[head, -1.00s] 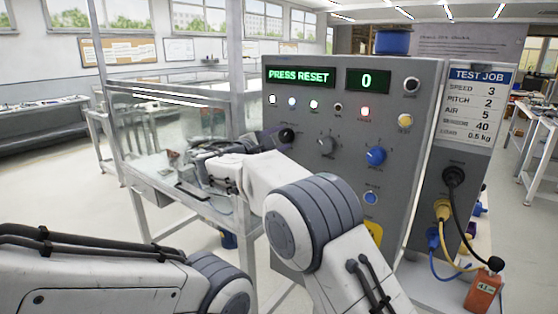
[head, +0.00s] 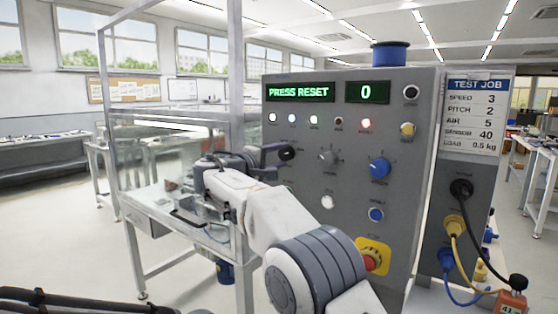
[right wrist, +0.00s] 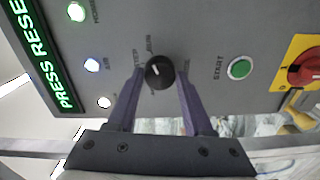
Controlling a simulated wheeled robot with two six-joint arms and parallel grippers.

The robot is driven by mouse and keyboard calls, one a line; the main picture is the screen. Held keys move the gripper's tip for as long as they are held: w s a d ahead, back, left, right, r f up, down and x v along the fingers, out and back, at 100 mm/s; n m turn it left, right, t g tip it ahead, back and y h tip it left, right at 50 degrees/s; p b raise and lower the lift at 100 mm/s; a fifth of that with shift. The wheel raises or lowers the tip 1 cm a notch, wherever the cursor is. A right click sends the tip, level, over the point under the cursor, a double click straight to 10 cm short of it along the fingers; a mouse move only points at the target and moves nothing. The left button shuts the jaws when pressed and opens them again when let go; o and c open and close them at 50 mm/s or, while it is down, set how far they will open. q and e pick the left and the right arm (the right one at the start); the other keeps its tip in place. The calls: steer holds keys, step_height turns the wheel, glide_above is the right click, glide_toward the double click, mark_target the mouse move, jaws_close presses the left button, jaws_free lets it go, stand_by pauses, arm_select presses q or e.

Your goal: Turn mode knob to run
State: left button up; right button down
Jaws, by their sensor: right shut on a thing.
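The black mode knob (head: 287,153) sits on the left part of the grey control panel (head: 330,125). In the right wrist view the knob (right wrist: 160,72) has a short white mark, with STEP and RUN lettering beside it; I cannot tell exactly which label the mark points to. My right gripper (head: 272,155) reaches it from the left in the head view. In the right wrist view its two fingers (right wrist: 160,88) are shut on the knob, one on each side. My left gripper is out of view; only part of the left arm shows at bottom left.
The green display (head: 300,92) reads PRESS RESET, and the counter (head: 368,92) reads 0. A blue knob (head: 380,168) is further right. A glass-sided enclosure (head: 165,150) stands left.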

stand_by(0.3)
steer(key=shift+c, duration=1.5)
jaws_free()
steer(key=b+v, duration=0.2)
steer(key=v, duration=0.8)
steer(key=shift+s, duration=0.2)
steer(key=shift+a, duration=0.1)
